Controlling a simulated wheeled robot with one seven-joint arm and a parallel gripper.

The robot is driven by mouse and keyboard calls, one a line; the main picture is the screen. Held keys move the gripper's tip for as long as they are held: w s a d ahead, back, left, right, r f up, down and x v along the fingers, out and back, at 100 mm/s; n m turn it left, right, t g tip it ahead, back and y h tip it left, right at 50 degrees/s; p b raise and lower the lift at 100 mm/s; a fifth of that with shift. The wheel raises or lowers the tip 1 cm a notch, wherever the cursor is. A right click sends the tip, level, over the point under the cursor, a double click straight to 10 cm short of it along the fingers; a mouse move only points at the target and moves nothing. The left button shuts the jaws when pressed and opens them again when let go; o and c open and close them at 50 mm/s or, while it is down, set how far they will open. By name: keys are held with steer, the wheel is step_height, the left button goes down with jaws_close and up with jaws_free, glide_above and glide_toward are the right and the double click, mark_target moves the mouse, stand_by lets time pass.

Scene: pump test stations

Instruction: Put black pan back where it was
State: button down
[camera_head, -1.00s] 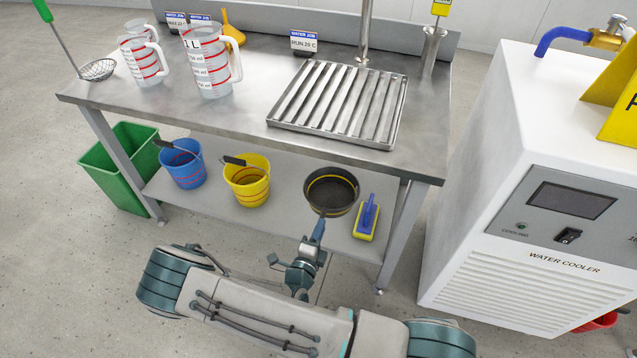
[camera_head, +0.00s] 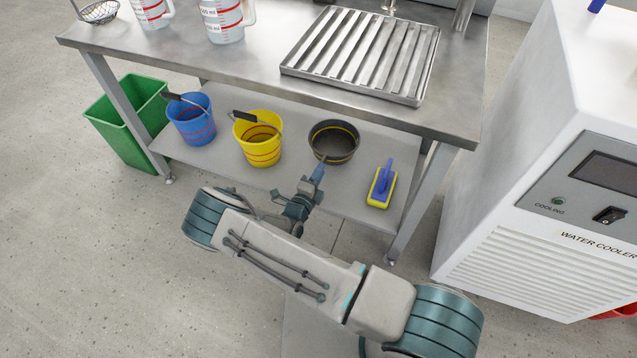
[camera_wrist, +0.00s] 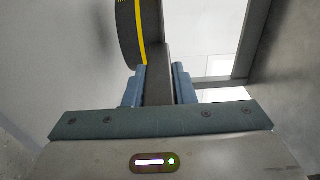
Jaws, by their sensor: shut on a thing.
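The black pan (camera_head: 334,142) has a yellow line around it and is at the lower shelf, between the yellow bucket and a blue-and-yellow scrubber. It looks about level; I cannot tell whether its base touches the shelf. My gripper (camera_head: 318,172) reaches in from the front and is shut on the pan's handle. In the wrist view the dark handle (camera_wrist: 157,85) runs between both fingers of my gripper (camera_wrist: 158,82), and part of the pan's yellow-banded side (camera_wrist: 130,30) shows beyond. The fingers hide part of the handle.
The lower shelf (camera_head: 290,180) also holds a blue bucket (camera_head: 191,120), a yellow bucket (camera_head: 258,140) and the scrubber (camera_head: 382,184). The steel tabletop (camera_head: 255,62) is close above. A table leg (camera_head: 412,205) stands right, a green bin (camera_head: 128,120) left, and the white water cooler (camera_head: 530,150) farther right.

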steer(key=shift+f+b, duration=0.7)
steer(key=shift+f, duration=1.3)
steer(key=c, duration=1.2)
jaws_free()
steer(key=shift+r, duration=0.2)
steer(key=p+v, duration=0.2)
steer(key=v, duration=1)
